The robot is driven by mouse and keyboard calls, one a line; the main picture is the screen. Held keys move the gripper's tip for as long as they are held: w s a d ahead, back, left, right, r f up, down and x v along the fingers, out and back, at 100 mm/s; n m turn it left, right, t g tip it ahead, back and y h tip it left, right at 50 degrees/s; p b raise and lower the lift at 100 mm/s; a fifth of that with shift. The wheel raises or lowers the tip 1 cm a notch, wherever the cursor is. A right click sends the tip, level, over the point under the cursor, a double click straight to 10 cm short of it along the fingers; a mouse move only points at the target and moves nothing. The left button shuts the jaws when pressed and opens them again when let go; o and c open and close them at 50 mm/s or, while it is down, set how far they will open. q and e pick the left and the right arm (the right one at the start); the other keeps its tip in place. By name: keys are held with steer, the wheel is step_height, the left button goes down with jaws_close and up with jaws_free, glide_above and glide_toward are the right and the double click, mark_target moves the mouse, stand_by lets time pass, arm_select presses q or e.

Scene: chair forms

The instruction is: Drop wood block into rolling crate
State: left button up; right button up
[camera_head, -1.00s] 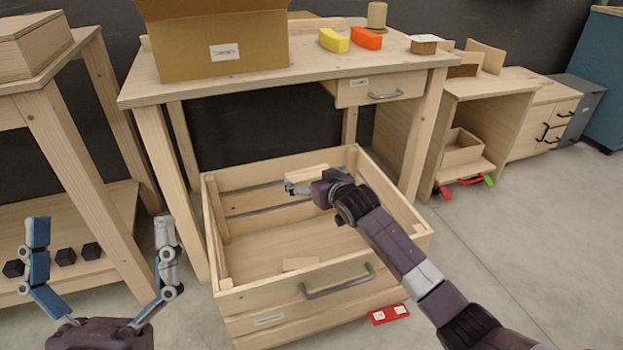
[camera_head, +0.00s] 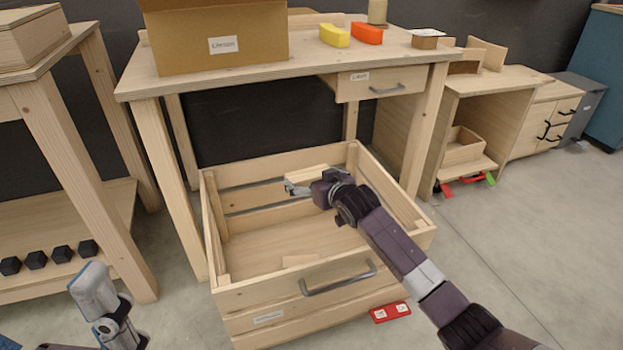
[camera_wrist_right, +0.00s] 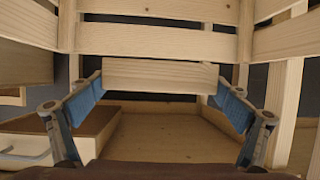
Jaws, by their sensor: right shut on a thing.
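The rolling crate (camera_head: 255,297) is an open slatted wood box with a grey front handle, on the floor partly under the workbench. My right gripper (camera_head: 294,187) is shut on a pale wood block (camera_head: 312,173) inside the crate's outline, near its back wall. Another pale block (camera_head: 300,261) lies in the crate near the front. My left gripper (camera_head: 50,318) is partly cut off at lower left, its fingers apart and empty.
A workbench (camera_head: 300,71) stands behind the crate, bearing a cardboard box (camera_head: 190,50), a yellow block (camera_head: 334,36) and an orange block (camera_head: 367,34). A red item (camera_head: 390,312) lies by the crate's front right. Free floor lies at right.

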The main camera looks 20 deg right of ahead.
steer(key=o, duration=0.9)
steer(key=shift+s, duration=0.1)
steer(key=v, duration=1.2)
steer(key=shift+a, duration=0.1)
